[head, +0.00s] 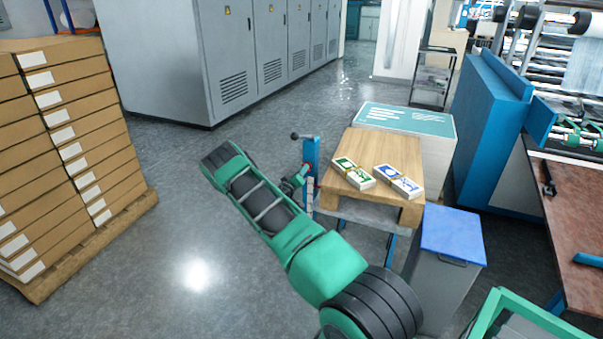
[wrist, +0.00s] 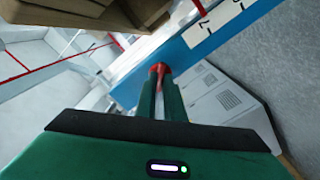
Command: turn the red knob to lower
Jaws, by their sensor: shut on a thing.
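The red knob (wrist: 159,68) shows in the wrist view on the side of a blue post (wrist: 196,52). The two green fingers of my gripper (wrist: 160,82) are closed on it, so only its top and edges show. A white scale plate (wrist: 222,22) with dark marks and a red pointer is on the post beyond the knob. In the head view the blue post (head: 311,158) stands at the left edge of a small lift table, with my gripper (head: 293,185) at its left side. The knob is small and mostly hidden there.
The wooden tabletop (head: 385,160) carries two banded stacks of printed cards (head: 354,172). A grey bin with a blue lid (head: 452,234) stands at its right. Stacked cartons (head: 70,150) are at the far left. The floor left of my arm is clear.

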